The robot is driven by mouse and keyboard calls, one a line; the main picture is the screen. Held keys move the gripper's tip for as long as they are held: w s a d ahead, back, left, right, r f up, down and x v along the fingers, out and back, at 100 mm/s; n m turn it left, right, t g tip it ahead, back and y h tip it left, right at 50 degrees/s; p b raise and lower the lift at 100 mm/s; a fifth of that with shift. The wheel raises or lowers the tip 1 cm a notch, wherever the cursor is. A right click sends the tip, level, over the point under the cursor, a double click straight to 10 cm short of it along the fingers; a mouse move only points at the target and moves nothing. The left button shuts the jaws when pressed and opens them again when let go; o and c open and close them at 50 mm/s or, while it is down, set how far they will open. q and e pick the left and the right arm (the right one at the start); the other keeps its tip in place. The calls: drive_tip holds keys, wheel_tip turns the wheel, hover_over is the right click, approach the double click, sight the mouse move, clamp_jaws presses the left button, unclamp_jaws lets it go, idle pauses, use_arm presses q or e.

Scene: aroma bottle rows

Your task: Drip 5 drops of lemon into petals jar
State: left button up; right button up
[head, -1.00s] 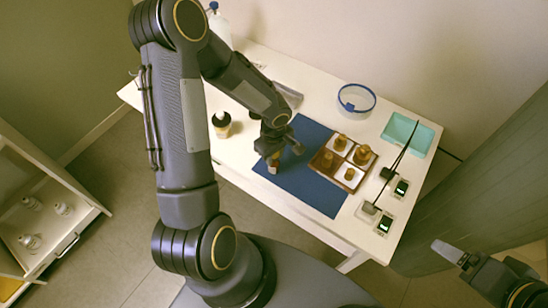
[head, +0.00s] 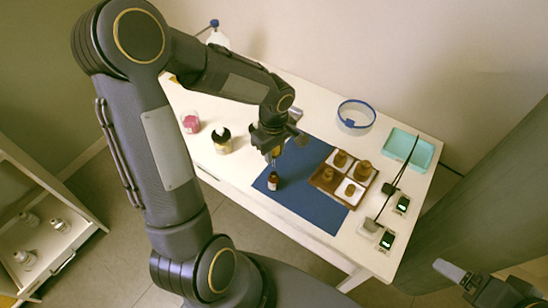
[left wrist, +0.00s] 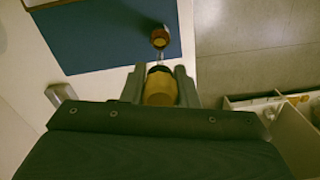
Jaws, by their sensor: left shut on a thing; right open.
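On the near left part of the blue mat (head: 315,200) stands a small brown bottle (head: 273,182); it also shows in the left wrist view (left wrist: 160,38). My left gripper (head: 272,150) is directly above it, shut on a tan dropper cap (left wrist: 160,90). The cap is above the bottle's mouth; I cannot tell whether its tip is still inside. The bottle's label is too small to read. A jar with pink contents (head: 190,122), looking like petals, stands at the table's left. My right gripper (head: 450,270) is open and empty at the lower right, away from the table.
A wooden tray (head: 323,184) with several brown-capped items is on the mat's right.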

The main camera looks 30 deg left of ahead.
sight(274, 166)
idle(0.4)
use_arm(q)
drive_tip(key=shift+f+b, duration=0.95)
drive_tip(key=shift+b, duration=0.15)
drive_tip(key=c, duration=0.3)
drive_tip(key=shift+f, duration=0.1)
drive_tip(key=shift+f+b, duration=3.85)
drive_tip(key=shift+b, duration=0.1)
